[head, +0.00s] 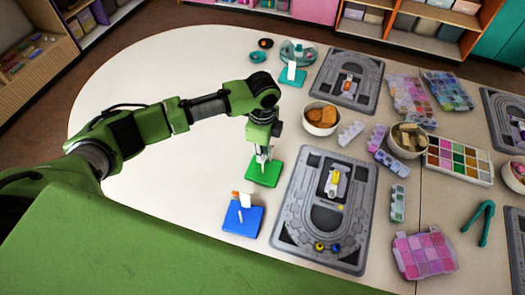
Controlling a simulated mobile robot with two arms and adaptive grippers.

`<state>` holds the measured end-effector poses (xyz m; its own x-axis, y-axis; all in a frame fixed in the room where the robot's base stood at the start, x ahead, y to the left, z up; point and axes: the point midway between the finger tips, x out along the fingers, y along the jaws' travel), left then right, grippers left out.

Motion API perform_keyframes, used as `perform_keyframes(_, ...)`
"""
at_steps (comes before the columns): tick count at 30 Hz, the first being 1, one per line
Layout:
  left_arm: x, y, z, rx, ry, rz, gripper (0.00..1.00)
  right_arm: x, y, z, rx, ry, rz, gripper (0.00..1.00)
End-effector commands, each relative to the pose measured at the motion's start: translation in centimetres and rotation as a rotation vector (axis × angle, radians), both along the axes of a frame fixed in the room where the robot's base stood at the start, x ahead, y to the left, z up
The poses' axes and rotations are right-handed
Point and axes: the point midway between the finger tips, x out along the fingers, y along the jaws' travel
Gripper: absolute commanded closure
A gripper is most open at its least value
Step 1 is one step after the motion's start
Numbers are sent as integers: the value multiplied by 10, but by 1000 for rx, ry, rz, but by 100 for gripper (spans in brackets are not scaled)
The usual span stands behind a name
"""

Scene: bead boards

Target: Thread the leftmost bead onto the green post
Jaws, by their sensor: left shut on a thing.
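The green post's base (262,176) is a flat green block on the table in the middle of the head view. My left gripper (263,158) points down right over it and hides most of the post. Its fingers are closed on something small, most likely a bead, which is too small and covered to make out. I cannot tell whether it is around the post or above it. Two beads, a blue-and-yellow one (320,246) and another (336,248), lie at the near end of the grey bead board (290,215). My right gripper is out of view.
A blue base (233,228) with a post and white card stands just nearer. A teal base (287,80) stands farther back. Bowls, bead boxes and a second grey board (362,95) fill the right. The table's left part is clear.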

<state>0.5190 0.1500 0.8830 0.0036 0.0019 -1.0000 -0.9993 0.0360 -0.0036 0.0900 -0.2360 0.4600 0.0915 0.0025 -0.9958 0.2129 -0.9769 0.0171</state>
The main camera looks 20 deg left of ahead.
Motion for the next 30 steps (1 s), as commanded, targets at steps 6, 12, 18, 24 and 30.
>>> perform_keyframes(6, 0, 0, 0, 0, 0, 0, 92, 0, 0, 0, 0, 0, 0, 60)
perform_keyframes(12, 0, 0, -4, 0, 1, 0, 92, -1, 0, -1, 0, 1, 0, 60)
perform_keyframes(18, 0, 0, -10, 0, 2, 0, 92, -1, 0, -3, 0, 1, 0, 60)
perform_keyframes(24, 0, 0, -16, 0, 1, 0, 92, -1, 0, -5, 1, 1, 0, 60)
perform_keyframes(30, 0, 0, -20, -1, 0, 0, 92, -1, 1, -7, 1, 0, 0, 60)
